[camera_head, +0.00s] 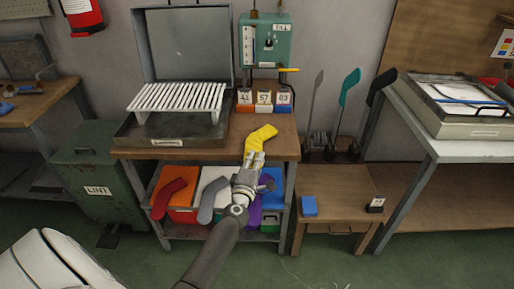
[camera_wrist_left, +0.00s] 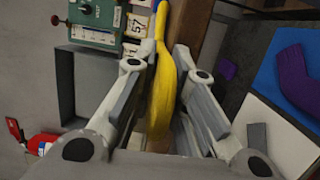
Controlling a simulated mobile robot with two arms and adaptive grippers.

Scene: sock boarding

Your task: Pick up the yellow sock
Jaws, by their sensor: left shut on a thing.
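The yellow sock (camera_head: 261,136) is at the front part of the wooden bench top in the head view, next to the edge. My left gripper (camera_head: 254,160) reaches up to it from the front and is shut on its lower end. In the left wrist view the yellow sock (camera_wrist_left: 162,85) runs lengthwise between the two fingers of the left gripper (camera_wrist_left: 160,62). I cannot tell whether the sock still touches the bench. My right gripper is not in view.
A metal tray with a white rack (camera_head: 178,97) stands left on the bench (camera_head: 222,152). A green gauge box (camera_head: 266,40) stands behind numbered blocks (camera_head: 264,100). Red, grey and purple socks lie on bins below. Sock-shaped boards (camera_head: 347,88) stand at right.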

